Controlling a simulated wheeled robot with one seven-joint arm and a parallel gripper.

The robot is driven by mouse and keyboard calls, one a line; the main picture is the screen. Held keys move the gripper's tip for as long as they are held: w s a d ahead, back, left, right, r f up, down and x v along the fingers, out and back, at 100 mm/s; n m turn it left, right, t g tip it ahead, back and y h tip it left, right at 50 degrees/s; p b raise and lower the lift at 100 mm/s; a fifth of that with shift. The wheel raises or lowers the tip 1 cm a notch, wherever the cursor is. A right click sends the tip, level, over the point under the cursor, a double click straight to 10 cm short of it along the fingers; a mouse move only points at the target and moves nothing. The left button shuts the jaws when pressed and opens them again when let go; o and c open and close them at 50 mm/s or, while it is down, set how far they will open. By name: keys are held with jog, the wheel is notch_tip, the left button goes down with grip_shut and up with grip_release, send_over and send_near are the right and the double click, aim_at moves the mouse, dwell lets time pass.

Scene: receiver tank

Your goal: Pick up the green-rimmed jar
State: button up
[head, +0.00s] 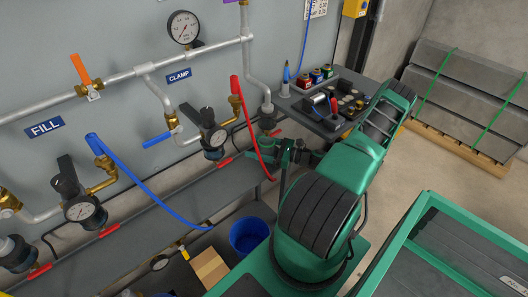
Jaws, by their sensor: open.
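Three small jars stand in a row at the back of a dark bench at the upper middle of the head view. The green-rimmed jar (327,72) is the rightmost, beside a blue-rimmed jar (316,76) and a red-rimmed jar (303,81). It appears upright, though its details are small. My gripper (287,152) is below and to the left of the jars in the picture, near the front of the grey shelf. It is open and apart from the jars. Its fingers are dark and partly hard to make out.
A bottle or pen-like blue tool (286,78) stands left of the jars. Pipes and gauges (184,28) line the wall. A blue bucket (248,236) sits below.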

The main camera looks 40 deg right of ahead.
jog(key=c, duration=1.3)
